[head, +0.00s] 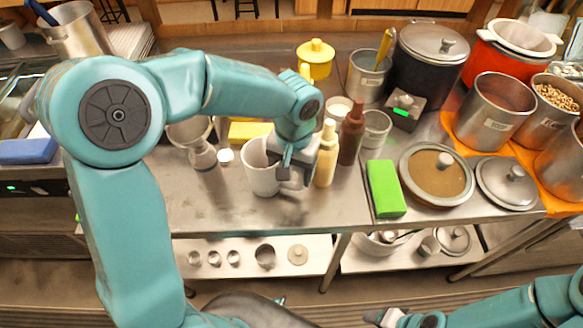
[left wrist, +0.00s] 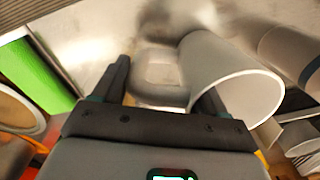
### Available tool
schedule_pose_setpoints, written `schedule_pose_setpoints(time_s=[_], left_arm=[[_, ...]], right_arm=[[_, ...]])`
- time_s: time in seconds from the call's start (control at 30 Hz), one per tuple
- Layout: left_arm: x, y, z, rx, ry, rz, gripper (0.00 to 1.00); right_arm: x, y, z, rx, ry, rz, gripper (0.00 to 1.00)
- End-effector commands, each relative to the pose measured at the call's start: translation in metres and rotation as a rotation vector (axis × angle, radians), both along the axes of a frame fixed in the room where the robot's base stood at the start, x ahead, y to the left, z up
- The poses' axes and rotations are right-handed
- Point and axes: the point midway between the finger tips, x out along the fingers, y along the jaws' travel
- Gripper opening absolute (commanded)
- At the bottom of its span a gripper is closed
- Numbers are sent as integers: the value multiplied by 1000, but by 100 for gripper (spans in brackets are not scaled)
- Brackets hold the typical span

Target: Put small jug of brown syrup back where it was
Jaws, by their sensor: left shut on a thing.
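A small pale grey jug (head: 259,171) is at the front middle of the steel counter (head: 330,205) in the head view. My left gripper (head: 294,172) is at its right side, shut on its handle. In the left wrist view, the jug (left wrist: 215,60) lies at the right, and its grey handle is between the fingers of my left gripper (left wrist: 160,88). The jug looks upright; I cannot tell whether its base touches the counter. Its syrup is not visible. My right gripper (head: 385,317) is at the bottom edge, partly cut off, far from the jug.
A cream bottle (head: 326,158) and a brown bottle (head: 351,136) stand close right of the jug. A glass vessel (head: 202,150) and a small white cup (head: 226,156) stand to its left. A green block (head: 385,189) lies further right. The counter's front strip is clear.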

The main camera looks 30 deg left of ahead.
Motion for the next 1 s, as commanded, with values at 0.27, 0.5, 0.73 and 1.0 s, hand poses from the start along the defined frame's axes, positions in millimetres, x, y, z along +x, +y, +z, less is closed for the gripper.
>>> schedule_pose_setpoints(time_s=[0.27, 0.5, 0.73, 1.0], left_arm=[[0, 0, -3, 0, 0, 0, 98], [0, 0, 1, 0, 0, 0, 98], [1, -2, 39, 0, -6, -1, 98], [2, -4, 98, -2, -3, -1, 98]], right_arm=[[0, 0, -3, 0, 0, 0, 58], [0, 0, 1, 0, 0, 0, 58], [0, 0, 2, 0, 0, 0, 58], [0, 0, 6, 0, 0, 0, 58]])
